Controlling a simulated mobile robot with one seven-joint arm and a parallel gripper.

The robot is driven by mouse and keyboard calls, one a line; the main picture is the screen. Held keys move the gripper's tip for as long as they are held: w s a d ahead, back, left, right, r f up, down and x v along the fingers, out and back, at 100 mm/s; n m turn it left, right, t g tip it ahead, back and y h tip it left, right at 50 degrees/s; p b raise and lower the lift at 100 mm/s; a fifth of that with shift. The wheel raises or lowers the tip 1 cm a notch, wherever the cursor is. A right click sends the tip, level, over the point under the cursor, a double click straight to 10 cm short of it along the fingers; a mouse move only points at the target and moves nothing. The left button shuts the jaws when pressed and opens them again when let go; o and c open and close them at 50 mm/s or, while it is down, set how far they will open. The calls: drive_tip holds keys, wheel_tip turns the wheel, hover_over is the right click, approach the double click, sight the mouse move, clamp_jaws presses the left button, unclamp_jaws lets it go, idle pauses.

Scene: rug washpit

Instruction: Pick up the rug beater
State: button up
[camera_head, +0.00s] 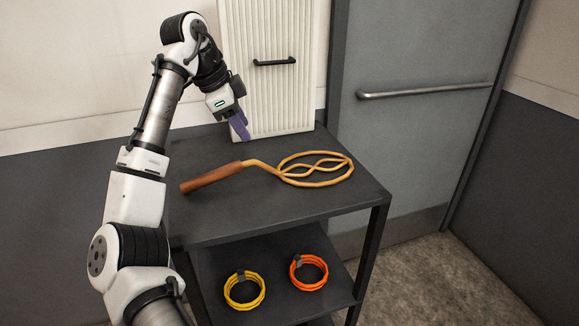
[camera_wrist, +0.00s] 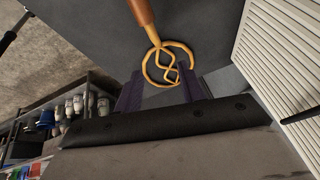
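The rug beater (camera_head: 315,168) lies flat on the dark top of a cart (camera_head: 260,225). Its brown handle points left and its looped tan head lies to the right. In the wrist view the beater's head (camera_wrist: 146,70) shows partly between my fingers, with the handle running up out of the frame. My gripper (camera_head: 240,130) is above the back of the cart top, behind the beater and apart from it. In the wrist view its two purple fingers (camera_wrist: 161,86) stand wide apart with nothing held between them.
A white ribbed panel with a black handle (camera_head: 274,62) stands upright close behind my gripper. Yellow (camera_head: 244,306) and orange (camera_head: 309,286) coils lie on the lower shelf. A grey door with a bar (camera_head: 425,91) is at right. The cart top around the beater is clear.

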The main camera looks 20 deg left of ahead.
sight(255, 161)
drive_tip(key=x, duration=0.7)
drive_tip(key=shift+s+f, duration=0.1)
drive_tip(key=shift+f, duration=0.1)
drive_tip(key=shift+d+p+x, duration=0.1)
drive_tip(key=shift+p+x, duration=0.3)
drive_tip(key=shift+x, duration=1.2)
drive_tip(key=shift+d+p+x, duration=0.15)
drive_tip(key=shift+p+x, duration=0.25)
drive_tip(key=shift+x, duration=1.2)
drive_tip(key=shift+s, duration=0.15)
drive_tip(key=shift+r, duration=0.1)
drive_tip(key=shift+c, duration=0.2)
clamp_jaws()
